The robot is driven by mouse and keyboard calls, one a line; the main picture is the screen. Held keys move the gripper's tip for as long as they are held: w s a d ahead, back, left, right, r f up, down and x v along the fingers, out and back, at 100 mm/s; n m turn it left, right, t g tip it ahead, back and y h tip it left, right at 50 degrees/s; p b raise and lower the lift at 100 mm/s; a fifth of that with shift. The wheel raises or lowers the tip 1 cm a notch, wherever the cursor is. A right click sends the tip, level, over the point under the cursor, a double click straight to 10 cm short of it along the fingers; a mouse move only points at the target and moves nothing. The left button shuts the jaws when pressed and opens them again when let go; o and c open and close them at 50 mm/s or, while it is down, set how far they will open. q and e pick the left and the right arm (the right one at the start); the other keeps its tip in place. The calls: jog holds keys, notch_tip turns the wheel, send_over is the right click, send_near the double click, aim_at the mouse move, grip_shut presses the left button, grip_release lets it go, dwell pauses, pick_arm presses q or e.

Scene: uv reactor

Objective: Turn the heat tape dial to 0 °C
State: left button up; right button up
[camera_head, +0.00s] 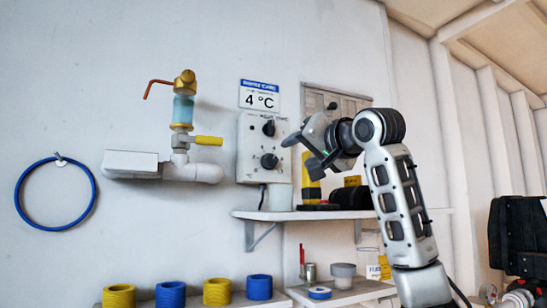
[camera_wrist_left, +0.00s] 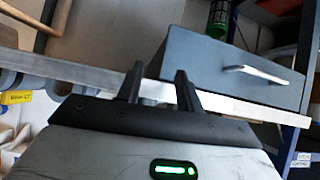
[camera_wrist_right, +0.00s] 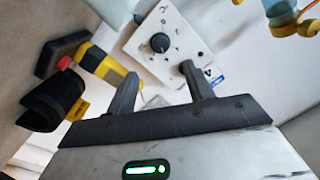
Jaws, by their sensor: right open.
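A pale control box (camera_head: 249,165) hangs on the wall with two black dials, an upper dial (camera_head: 268,128) and a lower dial (camera_head: 269,160). I cannot read which one is the heat tape dial. A sign (camera_head: 259,96) above the box reads 4 °C. My right gripper (camera_head: 298,151) is open and empty, just right of the box, pointing towards it. In the right wrist view the box face (camera_wrist_right: 185,35) and one dial (camera_wrist_right: 160,42) show ahead of the open fingers (camera_wrist_right: 160,72); one fingertip overlaps the box. My left gripper (camera_wrist_left: 159,70) is open and empty, away from the box.
A pipe with a yellow-handled valve (camera_head: 208,141) is left of the box. A shelf (camera_head: 300,215) below right holds a yellow-and-black tool (camera_head: 311,190). Yellow and blue spools (camera_head: 217,292) stand low in front. A grey drawer (camera_wrist_left: 225,75) is near my left gripper.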

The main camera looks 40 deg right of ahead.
aim_at(273, 160)
jog(key=p+x, duration=0.3)
jog(key=x, duration=0.7)
jog(key=shift+r, duration=0.1)
jog(key=shift+w+d+p, duration=0.1)
jog(key=shift+w+p, duration=0.25)
jog(key=shift+w, duration=0.25)
pick_arm(q)
jog(key=shift+a+r, duration=0.55)
jog(key=shift+r, duration=0.35)
pick_arm(e)
jog(key=c, duration=1)
pick_arm(q)
jog(key=shift+s+d+f, duration=0.1)
jog(key=shift+s+d, duration=0.05)
pick_arm(e)
jog(key=shift+o, duration=0.3)
